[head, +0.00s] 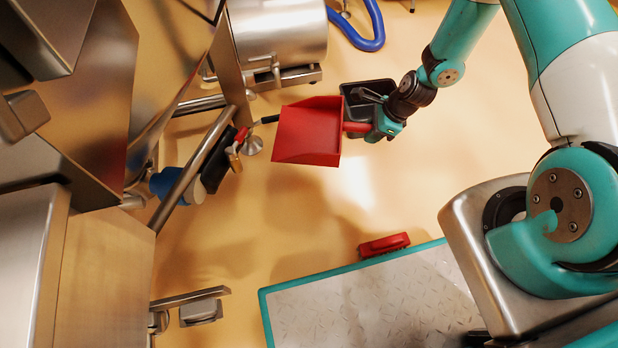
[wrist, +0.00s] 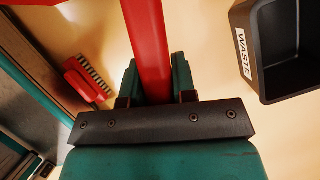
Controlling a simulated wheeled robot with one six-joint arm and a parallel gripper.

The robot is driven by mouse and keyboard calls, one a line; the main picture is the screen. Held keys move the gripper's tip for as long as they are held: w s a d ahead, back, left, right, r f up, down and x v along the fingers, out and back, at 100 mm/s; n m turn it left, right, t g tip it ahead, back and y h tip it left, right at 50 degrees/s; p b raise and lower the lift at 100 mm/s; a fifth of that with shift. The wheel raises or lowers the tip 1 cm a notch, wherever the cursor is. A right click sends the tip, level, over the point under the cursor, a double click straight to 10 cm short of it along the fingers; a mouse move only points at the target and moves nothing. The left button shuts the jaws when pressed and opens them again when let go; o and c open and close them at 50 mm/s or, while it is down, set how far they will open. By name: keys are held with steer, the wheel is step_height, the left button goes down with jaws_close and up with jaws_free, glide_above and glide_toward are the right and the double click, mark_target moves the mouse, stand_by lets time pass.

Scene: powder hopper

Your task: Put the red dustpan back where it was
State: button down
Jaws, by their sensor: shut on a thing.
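The red dustpan (head: 308,132) is in the air near the middle of the head view, its pan pointing left. My gripper (head: 378,128) is shut on its red handle, to the right of the pan. In the wrist view the handle (wrist: 148,45) runs up from between the fingers of my gripper (wrist: 156,88). The pan is not clearly seen there. No empty place for the dustpan can be made out for certain.
A black bin (head: 362,92) marked WASTE (wrist: 280,50) stands beside my gripper. A red brush (head: 384,245) lies by the teal-edged plate (head: 350,300). Steel machinery (head: 275,35) and slanted legs (head: 192,170) fill the left. A blue hose (head: 365,38) is at the back. Open floor lies below the dustpan.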

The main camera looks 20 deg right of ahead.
mark_target(354, 175)
steer(key=shift+w+f, duration=0.1)
steer(key=shift+f, duration=0.3)
step_height(354, 175, down, 20)
steer(key=b, duration=1.1)
steer(key=shift+r, duration=0.15)
steer(key=c, duration=0.9)
jaws_free()
